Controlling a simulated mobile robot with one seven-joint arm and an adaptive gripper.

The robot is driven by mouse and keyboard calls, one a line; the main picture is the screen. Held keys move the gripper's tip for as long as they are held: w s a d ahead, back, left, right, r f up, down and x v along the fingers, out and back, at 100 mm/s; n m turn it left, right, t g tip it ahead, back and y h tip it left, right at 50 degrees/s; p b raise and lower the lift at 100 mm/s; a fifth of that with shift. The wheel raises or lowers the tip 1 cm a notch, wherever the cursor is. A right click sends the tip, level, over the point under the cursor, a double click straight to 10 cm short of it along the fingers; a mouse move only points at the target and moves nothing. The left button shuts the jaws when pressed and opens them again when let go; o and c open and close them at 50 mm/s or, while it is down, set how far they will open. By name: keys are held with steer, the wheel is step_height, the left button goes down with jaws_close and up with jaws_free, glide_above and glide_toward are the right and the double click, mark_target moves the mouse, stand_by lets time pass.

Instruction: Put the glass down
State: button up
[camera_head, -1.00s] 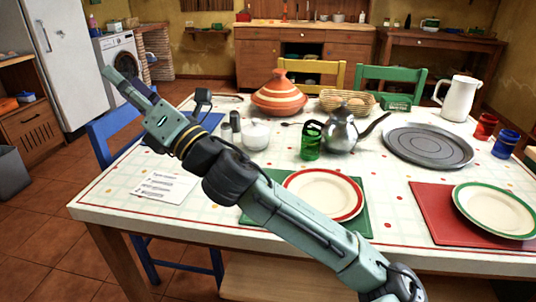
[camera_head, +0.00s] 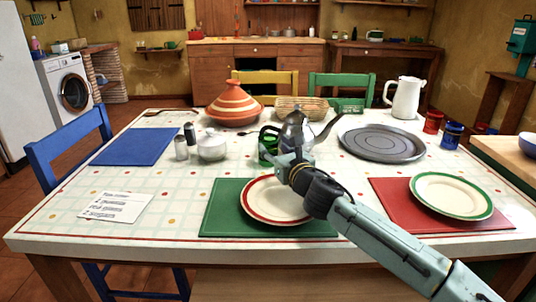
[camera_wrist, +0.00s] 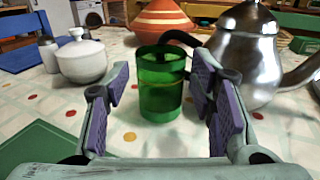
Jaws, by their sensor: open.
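The green glass (camera_wrist: 161,84) stands upright on the tiled table in the wrist view, between and just beyond the pads of my gripper (camera_wrist: 162,105). The two purple-padded fingers are spread apart, with a visible gap on each side of the glass. In the head view the glass (camera_head: 268,146) is partly hidden by my gripper (camera_head: 290,158), which is in front of the silver teapot (camera_head: 297,132). The teapot also shows close to the right finger in the wrist view (camera_wrist: 245,55).
A white sugar bowl (camera_head: 212,145) and shakers (camera_head: 182,148) stand to the left. A red-rimmed plate (camera_head: 268,203) lies on the green mat under my arm. A grey round tray (camera_head: 381,143) is to the right.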

mark_target(272, 142)
steer(key=p+x, duration=0.1)
steer(key=x, duration=0.4)
steer(key=shift+w, duration=0.35)
steer(key=shift+r, duration=0.1)
steer(key=shift+c, duration=0.2)
steer(key=shift+a, duration=0.1)
jaws_close()
